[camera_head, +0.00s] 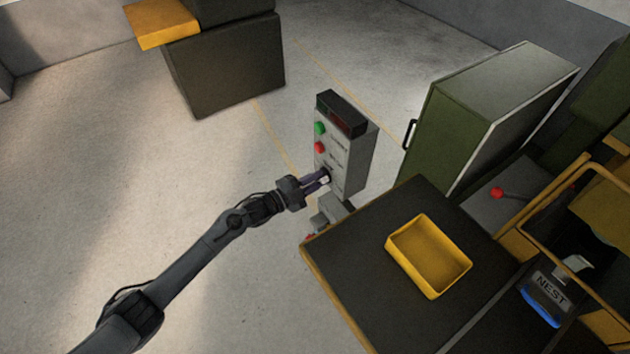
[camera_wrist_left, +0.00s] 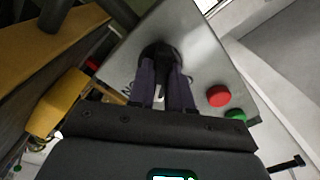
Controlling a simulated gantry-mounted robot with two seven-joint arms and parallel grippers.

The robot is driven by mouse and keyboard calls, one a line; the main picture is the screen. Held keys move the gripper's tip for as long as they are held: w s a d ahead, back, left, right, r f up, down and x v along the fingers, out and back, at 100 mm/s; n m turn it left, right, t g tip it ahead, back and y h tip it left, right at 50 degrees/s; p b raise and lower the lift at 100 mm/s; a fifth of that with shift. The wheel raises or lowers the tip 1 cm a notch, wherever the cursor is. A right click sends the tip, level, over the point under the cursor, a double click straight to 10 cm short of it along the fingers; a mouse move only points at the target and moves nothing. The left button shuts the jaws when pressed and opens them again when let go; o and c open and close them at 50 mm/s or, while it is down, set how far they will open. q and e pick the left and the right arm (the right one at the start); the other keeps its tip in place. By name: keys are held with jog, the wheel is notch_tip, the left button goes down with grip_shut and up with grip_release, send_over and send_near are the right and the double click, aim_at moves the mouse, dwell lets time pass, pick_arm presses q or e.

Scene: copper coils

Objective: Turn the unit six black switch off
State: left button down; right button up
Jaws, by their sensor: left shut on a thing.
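A grey control box (camera_head: 343,153) stands upright beside the dark table. Its front face carries a green button (camera_head: 320,128), a red button (camera_head: 319,147) and, lowest, a black switch (camera_head: 327,174). My left gripper (camera_head: 324,179) is at this switch, its fingers shut on it. In the left wrist view the black switch (camera_wrist_left: 160,52) shows between the two fingertips of my left gripper (camera_wrist_left: 162,68), against the grey panel (camera_wrist_left: 198,48). The switch's exact turn angle is hidden by the fingers. My right gripper is not in view.
A yellow tray (camera_head: 430,256) sits on the dark table (camera_head: 352,262), right of the box. A green cabinet (camera_head: 490,110) stands behind the table. A dark block with a yellow top (camera_head: 225,70) stands at the back left. The floor at left is clear.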

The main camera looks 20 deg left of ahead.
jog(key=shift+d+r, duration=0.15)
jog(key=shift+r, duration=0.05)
pick_arm(q)
jog(key=n+p, duration=0.1)
jog(key=n, duration=0.9)
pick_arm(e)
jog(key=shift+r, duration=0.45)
pick_arm(q)
jog(key=shift+n, duration=0.4)
jog(key=c, duration=1)
grip_release()
jog(key=shift+c, duration=0.2)
jog(key=v, duration=1.1)
jog(key=shift+b, duration=0.35)
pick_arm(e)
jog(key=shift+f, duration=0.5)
pick_arm(q)
jog(key=shift+d, duration=0.1)
jog(key=shift+f, duration=0.1)
